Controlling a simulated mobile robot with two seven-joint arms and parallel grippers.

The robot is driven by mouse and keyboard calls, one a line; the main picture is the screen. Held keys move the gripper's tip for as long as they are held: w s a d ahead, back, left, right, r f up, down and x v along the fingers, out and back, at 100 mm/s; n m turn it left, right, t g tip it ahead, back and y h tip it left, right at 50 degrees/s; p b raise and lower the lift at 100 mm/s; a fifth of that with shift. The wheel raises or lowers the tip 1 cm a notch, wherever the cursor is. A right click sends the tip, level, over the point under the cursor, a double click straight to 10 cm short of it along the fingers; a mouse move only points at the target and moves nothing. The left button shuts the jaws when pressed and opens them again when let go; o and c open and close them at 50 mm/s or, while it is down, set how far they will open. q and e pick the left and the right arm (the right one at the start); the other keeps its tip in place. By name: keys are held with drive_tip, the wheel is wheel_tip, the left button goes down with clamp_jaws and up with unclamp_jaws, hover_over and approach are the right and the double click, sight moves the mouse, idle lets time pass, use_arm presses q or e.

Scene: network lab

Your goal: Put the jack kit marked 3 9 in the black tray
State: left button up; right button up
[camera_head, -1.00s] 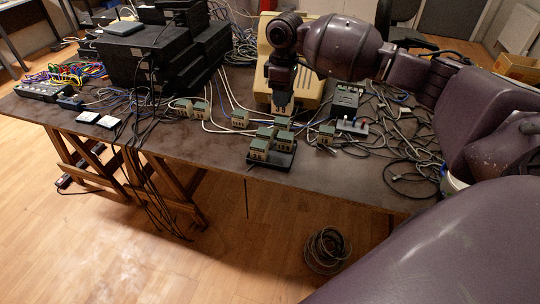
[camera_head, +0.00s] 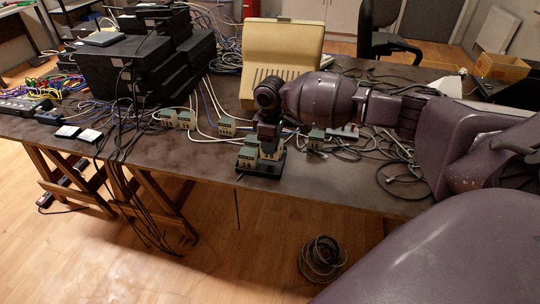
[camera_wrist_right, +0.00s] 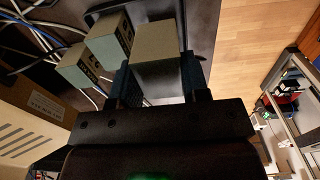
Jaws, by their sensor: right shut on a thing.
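The black tray (camera_head: 264,172) lies near the table's front edge in the head view. I cannot read the marks on any kit. My left gripper is out of view.
Loose kits stand left of the tray (camera_head: 227,126) (camera_head: 186,119) and right of it (camera_head: 316,137). Cables (camera_head: 400,165) tangle at the right. Black network boxes (camera_head: 135,70) are stacked at the left. A beige case (camera_head: 285,50) stands behind.

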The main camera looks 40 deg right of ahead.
sight(271, 156)
wheel_tip(271, 156, down, 4)
drive_tip(key=shift+f+b, duration=0.25)
drive_tip(key=shift+b, duration=0.2)
drive_tip(key=shift+f, duration=0.5)
drive_tip(key=o, duration=0.7)
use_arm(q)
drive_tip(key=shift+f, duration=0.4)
